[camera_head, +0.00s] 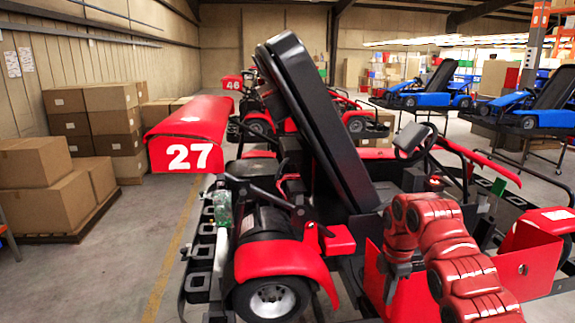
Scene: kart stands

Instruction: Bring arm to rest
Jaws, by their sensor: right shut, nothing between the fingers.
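My right arm comes in from the lower right, its red links bent over the side of a red kart (335,240). My right gripper (391,288) is a small dark grey shape hanging below the arm's bend, pointing down in front of the kart's red side panel. It is shut and holds nothing. I cannot tell whether it touches the panel. The kart has a tall black seat (315,120) and a red rear wing (188,130) marked 27. My left gripper is not in view.
Stacked cardboard boxes (45,185) stand on a pallet at the left. Blue karts (428,98) sit on stands at the right, and another red kart (258,122) is behind. The concrete floor left of the near kart, with a yellow line (165,265), is clear.

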